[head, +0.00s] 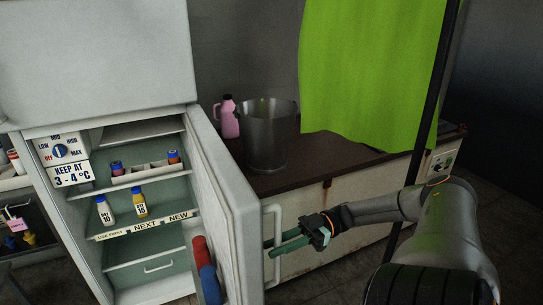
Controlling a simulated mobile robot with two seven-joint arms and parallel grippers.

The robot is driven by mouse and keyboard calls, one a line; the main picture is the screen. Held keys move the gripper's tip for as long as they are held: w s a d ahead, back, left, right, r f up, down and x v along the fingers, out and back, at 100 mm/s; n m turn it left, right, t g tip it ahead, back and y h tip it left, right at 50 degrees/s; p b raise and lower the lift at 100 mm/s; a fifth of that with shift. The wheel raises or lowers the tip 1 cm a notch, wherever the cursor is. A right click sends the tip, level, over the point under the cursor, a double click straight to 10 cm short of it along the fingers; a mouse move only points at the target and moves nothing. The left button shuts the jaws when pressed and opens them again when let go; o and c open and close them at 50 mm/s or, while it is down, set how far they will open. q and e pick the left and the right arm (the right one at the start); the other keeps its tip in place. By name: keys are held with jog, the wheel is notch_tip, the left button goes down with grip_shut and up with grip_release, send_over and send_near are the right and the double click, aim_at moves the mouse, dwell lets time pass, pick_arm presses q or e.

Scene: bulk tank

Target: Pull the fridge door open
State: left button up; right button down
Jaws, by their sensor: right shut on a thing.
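The fridge door (226,165) stands open toward me, hinged at the right of the lit fridge interior (135,215). Its white vertical handle (276,238) is on the door's outer face. My right gripper (279,246) comes in from the right and is shut on the handle, its green fingers around the bar. The door's inner side carries a red and a blue item (206,270), partly cut off at the bottom. My left gripper is not in view.
Inside the fridge, small bottles (139,203) and a divided tray (145,172) stand on shelves. Behind the door, a counter holds a metal bucket (268,140) and a pink jug (229,118). A green curtain (372,70) and a dark pole (432,110) stand near my right arm.

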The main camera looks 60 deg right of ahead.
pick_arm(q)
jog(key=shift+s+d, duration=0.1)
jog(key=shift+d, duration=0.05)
pick_arm(e)
jog(key=shift+s+d, duration=0.2)
jog(key=shift+d, duration=0.15)
jog(key=c, duration=0.8)
grip_release()
jog(key=shift+o, duration=0.2)
jog(key=shift+d, duration=0.1)
pick_arm(q)
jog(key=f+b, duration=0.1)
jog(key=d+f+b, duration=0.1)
jog(key=b, duration=0.1)
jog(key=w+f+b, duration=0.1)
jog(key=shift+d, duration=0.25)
pick_arm(e)
jog(key=v, duration=1.2)
jog(key=shift+s+d, duration=0.15)
